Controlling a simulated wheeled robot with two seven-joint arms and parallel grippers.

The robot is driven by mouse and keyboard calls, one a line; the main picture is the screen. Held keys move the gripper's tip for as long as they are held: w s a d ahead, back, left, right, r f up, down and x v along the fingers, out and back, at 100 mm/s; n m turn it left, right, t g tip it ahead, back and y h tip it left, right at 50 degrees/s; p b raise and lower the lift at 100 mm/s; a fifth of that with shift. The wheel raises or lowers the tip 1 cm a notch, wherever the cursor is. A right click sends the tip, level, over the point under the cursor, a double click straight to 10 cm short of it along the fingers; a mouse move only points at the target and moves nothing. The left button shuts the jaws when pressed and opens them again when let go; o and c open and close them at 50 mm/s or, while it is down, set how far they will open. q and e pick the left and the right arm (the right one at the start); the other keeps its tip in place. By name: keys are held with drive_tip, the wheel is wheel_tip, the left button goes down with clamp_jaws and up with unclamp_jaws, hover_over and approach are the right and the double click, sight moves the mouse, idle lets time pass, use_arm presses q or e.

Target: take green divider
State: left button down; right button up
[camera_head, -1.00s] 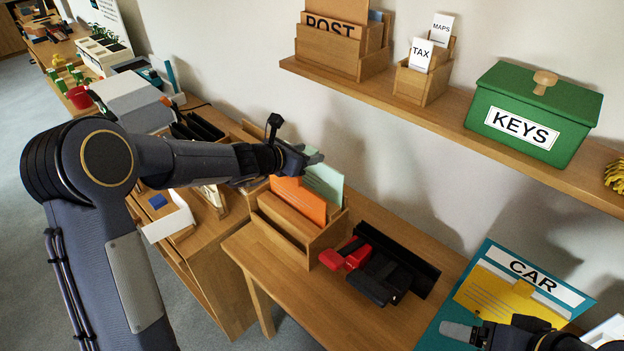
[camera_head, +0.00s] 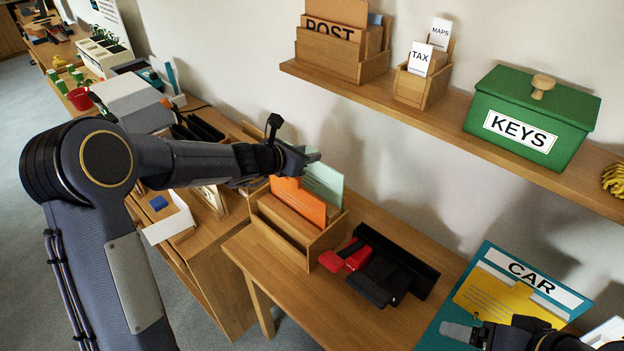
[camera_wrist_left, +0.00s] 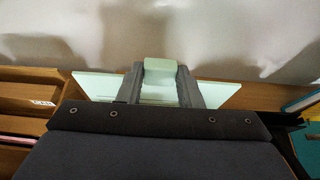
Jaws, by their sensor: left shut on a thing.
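The green divider (camera_head: 325,184) is a pale green sheet standing in the back of the wooden sorter (camera_head: 327,239), behind orange dividers (camera_head: 300,200). My left gripper (camera_head: 312,155) is at its top edge. In the left wrist view, the left gripper (camera_wrist_left: 160,85) is shut on the divider's pale green tab (camera_wrist_left: 160,70), with the sheet (camera_wrist_left: 97,84) spreading out on both sides. The divider's lower part is hidden in the sorter. My right gripper (camera_head: 462,333) is at the bottom right, in front of the teal CAR folder (camera_head: 432,338); its jaws are not clear.
A red and black device (camera_head: 375,270) lies right of the sorter on the wooden table (camera_head: 330,295). Above, a wall shelf (camera_head: 450,115) holds the POST box (camera_head: 330,55), a small TAX holder (camera_head: 420,85) and a green KEYS box (camera_head: 535,115). A white tray (camera_head: 170,225) stands left.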

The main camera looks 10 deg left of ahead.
drive_tip(key=shift+r+p, duration=0.85)
drive_tip(key=shift+r, duration=0.25)
wheel_tip(320, 180, up, 7)
drive_tip(key=p, duration=0.7)
idle(0.6)
